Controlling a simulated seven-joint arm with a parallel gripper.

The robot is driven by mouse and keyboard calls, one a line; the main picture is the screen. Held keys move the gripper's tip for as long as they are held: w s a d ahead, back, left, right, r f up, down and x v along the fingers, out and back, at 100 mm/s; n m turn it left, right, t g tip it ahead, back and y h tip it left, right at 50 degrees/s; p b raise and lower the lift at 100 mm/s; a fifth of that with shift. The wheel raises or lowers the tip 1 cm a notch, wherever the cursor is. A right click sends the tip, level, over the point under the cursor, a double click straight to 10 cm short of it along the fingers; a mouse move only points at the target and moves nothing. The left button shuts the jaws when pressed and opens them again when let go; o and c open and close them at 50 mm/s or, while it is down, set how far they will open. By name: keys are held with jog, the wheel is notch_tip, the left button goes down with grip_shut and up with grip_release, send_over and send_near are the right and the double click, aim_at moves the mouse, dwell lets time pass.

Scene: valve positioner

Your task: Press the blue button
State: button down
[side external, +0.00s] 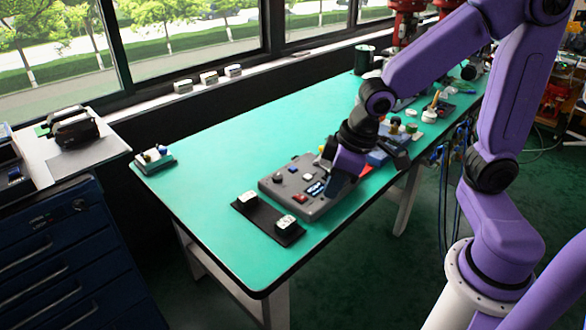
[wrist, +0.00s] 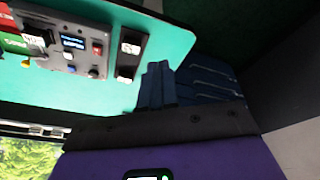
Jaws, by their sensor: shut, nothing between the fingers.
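The grey control panel (side external: 280,188) lies on the green table near its front edge, with small knobs, buttons and a lit blue-white display (side external: 316,188). My gripper (wrist: 156,85) is shut and empty; contact is not visible.
A black plate (side external: 268,219) with two white-topped blocks lies in front of the panel. Several small parts crowd the table to the panel's right. A blue drawer cabinet (side external: 65,255) stands at the left.

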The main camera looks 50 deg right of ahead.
jog(key=w+d+f+m+t, duration=0.2)
jog(key=w+m, duration=0.2)
jog(key=w, duration=0.7)
jog(key=m+t, duration=0.4)
jog(key=m, duration=0.6)
send_over(296, 168)
notch_tip(296, 168, down, 8)
jog(key=shift+r, duration=0.15)
jog(key=shift+a, duration=0.1)
jog(key=shift+f, duration=4.4)
jog(key=shift+f, duration=0.15)
jog(key=shift+f, duration=0.3)
